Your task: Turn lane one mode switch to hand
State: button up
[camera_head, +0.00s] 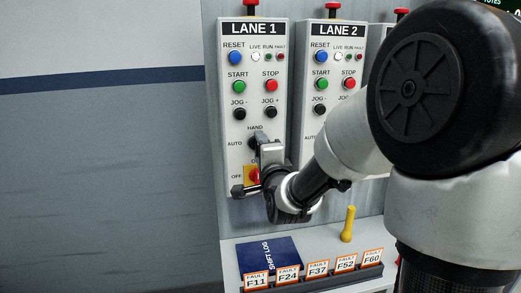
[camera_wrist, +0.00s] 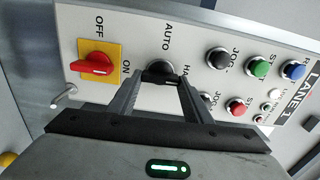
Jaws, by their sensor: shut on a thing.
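The lane one mode switch is a small black knob (camera_wrist: 160,71) on the grey LANE 1 panel (camera_head: 232,60), with AUTO and HAND labels beside it. My gripper (camera_head: 259,146) reaches the lower part of that panel and covers most of the knob in the head view. In the wrist view the two fingers of my gripper (camera_wrist: 162,82) are closed in on either side of the knob. I cannot tell which label the knob points to.
A red OFF/ON rotary switch on a yellow plate (camera_wrist: 98,64) sits close to the mode switch. The LANE 2 panel (camera_head: 310,65) stands to the right. Below are a blue SHIFT LOG book (camera_head: 262,256), a row of fault cards (camera_head: 287,277) and a yellow handle (camera_head: 348,225).

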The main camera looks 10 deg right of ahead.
jog(key=shift+r, duration=0.1)
dwell(0.5)
jog(key=o, duration=1.1)
jog(key=shift+c, duration=0.2)
